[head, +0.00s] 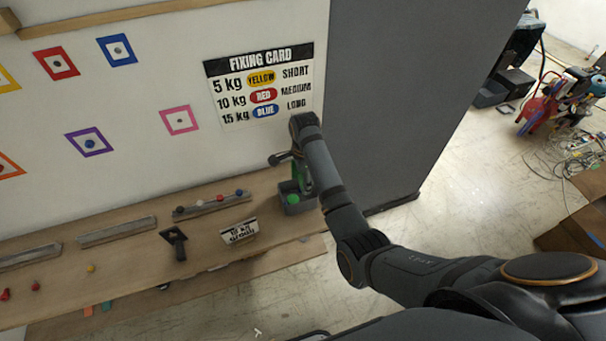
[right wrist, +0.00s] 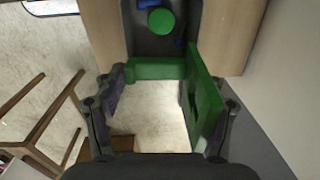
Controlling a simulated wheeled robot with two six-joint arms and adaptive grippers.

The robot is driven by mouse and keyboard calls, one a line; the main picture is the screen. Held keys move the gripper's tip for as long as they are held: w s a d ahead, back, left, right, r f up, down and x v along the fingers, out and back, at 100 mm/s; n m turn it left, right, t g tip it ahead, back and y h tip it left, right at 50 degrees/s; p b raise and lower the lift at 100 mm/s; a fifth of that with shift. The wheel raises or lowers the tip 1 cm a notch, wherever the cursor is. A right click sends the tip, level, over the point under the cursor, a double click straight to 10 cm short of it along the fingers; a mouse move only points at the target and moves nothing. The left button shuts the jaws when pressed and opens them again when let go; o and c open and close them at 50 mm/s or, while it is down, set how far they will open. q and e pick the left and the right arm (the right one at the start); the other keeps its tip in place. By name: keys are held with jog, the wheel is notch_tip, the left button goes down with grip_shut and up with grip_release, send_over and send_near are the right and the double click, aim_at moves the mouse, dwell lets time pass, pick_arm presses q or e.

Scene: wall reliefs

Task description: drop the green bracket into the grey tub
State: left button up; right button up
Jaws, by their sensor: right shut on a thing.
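The green bracket (right wrist: 205,95) is an L-shaped piece between the fingers of my right gripper (right wrist: 168,90), which is shut on it. In the head view the bracket (head: 299,173) shows partly behind my right arm, with the gripper (head: 287,160) above the bench's right end. The grey tub (head: 300,208) stands there, below the bracket. In the right wrist view the tub (right wrist: 133,45) lies just beyond the bracket, which hides its near part. My left gripper is not in view.
A round green piece (right wrist: 161,20) and blue bits lie in the tub. A small sign (head: 238,232), a black T-shaped piece (head: 175,243) and a rail with coloured balls (head: 211,204) are on the bench. A grey panel (head: 400,90) stands to the right.

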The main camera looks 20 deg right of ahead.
jog(key=o, duration=0.9)
jog(key=shift+o, duration=2.2)
jog(key=shift+r, duration=0.1)
jog(key=r, duration=0.7)
jog(key=shift+s+r, duration=0.2)
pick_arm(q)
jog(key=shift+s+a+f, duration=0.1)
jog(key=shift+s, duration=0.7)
